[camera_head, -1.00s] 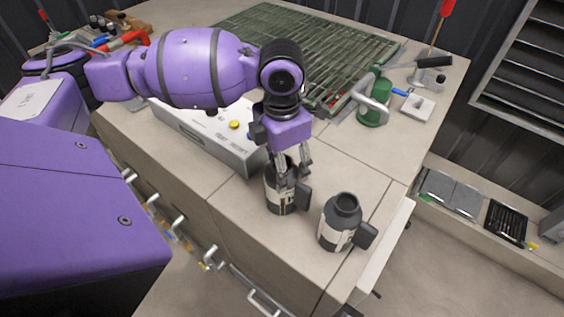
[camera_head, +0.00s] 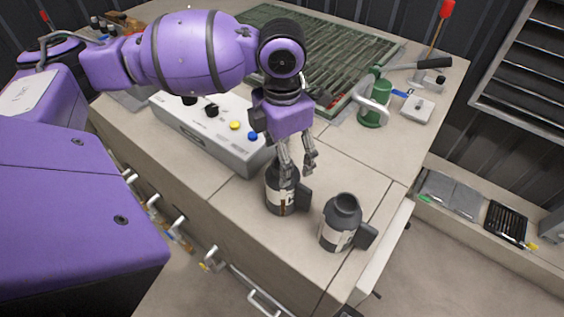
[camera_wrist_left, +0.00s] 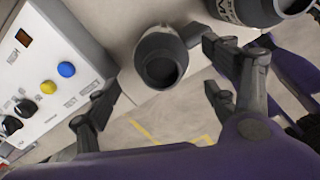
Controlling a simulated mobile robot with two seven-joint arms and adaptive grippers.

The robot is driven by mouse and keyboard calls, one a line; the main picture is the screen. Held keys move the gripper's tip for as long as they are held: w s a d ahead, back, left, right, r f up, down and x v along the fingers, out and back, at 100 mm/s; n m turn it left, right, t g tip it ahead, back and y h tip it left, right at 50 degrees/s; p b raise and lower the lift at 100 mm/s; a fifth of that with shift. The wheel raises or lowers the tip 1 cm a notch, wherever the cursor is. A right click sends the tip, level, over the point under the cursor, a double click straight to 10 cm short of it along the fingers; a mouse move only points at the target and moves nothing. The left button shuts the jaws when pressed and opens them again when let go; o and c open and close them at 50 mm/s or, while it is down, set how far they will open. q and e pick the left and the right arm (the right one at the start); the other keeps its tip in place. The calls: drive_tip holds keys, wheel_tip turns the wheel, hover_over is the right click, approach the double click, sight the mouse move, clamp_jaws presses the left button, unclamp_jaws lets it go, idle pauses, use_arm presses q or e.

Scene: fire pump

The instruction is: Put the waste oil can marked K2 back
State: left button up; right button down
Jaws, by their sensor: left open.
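Two dark grey cans with pale labels stand upright on the counter. The left can (camera_head: 281,190) is just below my left gripper (camera_head: 297,168), whose fingers are apart and empty near its top. The left can's open mouth shows between the fingers in the left wrist view (camera_wrist_left: 160,68). The right can (camera_head: 339,226) stands a little apart, nearer the counter's front corner. Part of it shows at the top right of the left wrist view (camera_wrist_left: 245,8). I cannot read which can is marked K2. My right gripper is not in view.
A grey control box (camera_head: 213,134) with yellow and blue buttons stands close left of the cans. The counter (camera_head: 350,165) right of the gripper is clear. An open drawer (camera_head: 378,250) juts out at the right.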

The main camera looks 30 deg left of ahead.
use_arm(q)
wheel_tip(320, 180, up, 9)
drive_tip(key=shift+f, duration=0.15)
drive_tip(key=shift+f, duration=0.1)
idle(0.5)
